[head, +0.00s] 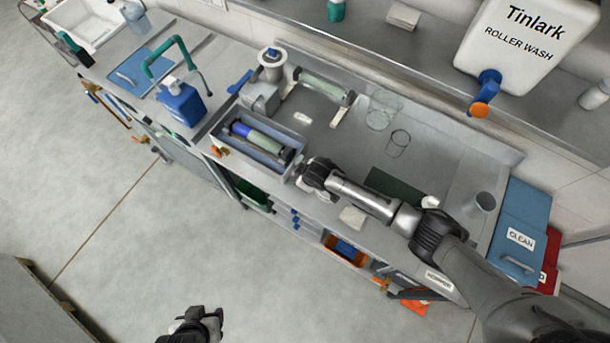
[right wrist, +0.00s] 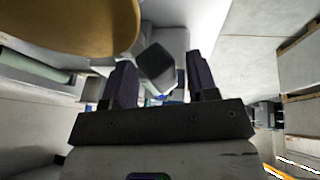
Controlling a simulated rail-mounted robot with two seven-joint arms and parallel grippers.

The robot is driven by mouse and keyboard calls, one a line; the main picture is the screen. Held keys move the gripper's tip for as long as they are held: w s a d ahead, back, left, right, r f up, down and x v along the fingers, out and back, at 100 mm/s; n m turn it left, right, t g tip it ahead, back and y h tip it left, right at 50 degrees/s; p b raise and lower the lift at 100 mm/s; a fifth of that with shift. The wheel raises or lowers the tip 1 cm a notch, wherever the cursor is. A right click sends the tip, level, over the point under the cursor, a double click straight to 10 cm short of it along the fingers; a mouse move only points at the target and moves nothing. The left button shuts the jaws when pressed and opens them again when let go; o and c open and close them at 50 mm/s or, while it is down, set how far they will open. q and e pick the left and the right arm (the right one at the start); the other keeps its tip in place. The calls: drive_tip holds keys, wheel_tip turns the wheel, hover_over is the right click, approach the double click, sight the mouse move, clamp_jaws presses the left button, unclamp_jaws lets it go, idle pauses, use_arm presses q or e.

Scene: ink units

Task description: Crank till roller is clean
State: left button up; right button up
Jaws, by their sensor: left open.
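The ink unit is a grey tray (head: 273,163) on the bench with a roller in it. The roller (head: 260,138) is pale green with a blue band at its left end. My right gripper (head: 303,172) is at the tray's right end, partly hidden by its own wrist. In the right wrist view its fingers (right wrist: 162,85) stand apart. A grey, dark-ended block (right wrist: 157,68), possibly the crank's grip, shows between them, with a gap to the right finger. My left gripper (head: 212,314) is open and empty above the floor, away from the bench.
The floor in front is clear.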

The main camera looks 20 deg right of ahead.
drive_tip(key=v, duration=1.4)
drive_tip(key=shift+f, duration=0.1)
idle(0.8)
